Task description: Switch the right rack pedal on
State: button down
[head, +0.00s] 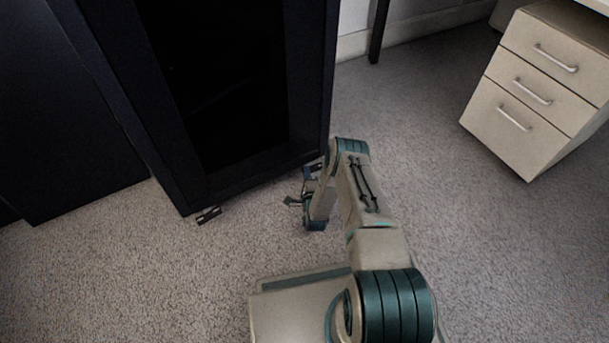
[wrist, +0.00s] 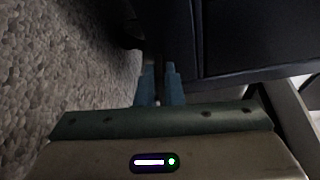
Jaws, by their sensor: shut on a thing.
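The black rack (head: 186,197) stands on the carpet in the head view, with its glass-like dark front facing me. A small left pedal (head: 208,215) sticks out at the bottom of its left front corner. The right rack pedal (head: 317,166) shows as a small dark piece at the bottom right corner, partly hidden by my gripper. My gripper (head: 307,174) is low by that corner, its blue fingers close together on the pedal. In the wrist view my gripper (wrist: 160,68) points at the rack's lower edge (wrist: 240,75); the pedal between the fingers is barely visible there.
A beige drawer cabinet (head: 520,95) stands on the right, well apart from the rack. A dark panel (head: 70,130) stands left of the rack. A thin dark leg (head: 378,30) is near the back wall. Grey carpet (head: 440,200) is clear between rack and drawers.

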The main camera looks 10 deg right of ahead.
jog(key=n, duration=0.1)
jog(key=f+n+t, duration=0.1)
jog(key=n, duration=0.2)
jog(key=shift+s+a+f+t, duration=0.15)
jog(key=shift+f+t, duration=0.1)
jog(key=shift+t, duration=0.15)
jog(key=c, duration=1.6)
grip_release()
jog(key=shift+o, duration=0.2)
jog(key=shift+r, duration=0.25)
jog(key=shift+o, duration=0.6)
jog(key=r+p, duration=0.2)
jog(key=r, duration=0.1)
jog(key=d+r+p, duration=0.1)
jog(key=p, duration=0.1)
jog(key=shift+s+r, duration=0.2)
jog(key=shift+r, duration=0.15)
jog(key=s+d+r+p, duration=0.1)
jog(key=d, duration=0.1)
jog(key=s+d+r+p, duration=0.2)
jog(key=d, duration=0.1)
jog(key=s+d+r+p, duration=0.1)
jog(key=d+r, duration=0.1)
jog(key=d, duration=0.1)
jog(key=shift+s+d+r, duration=0.1)
jog(key=shift+s+r, duration=0.15)
jog(key=shift+s, duration=0.15)
jog(key=shift+c, duration=0.6)
jog(key=shift+s+d+r, duration=0.15)
jog(key=shift+s+d, duration=0.25)
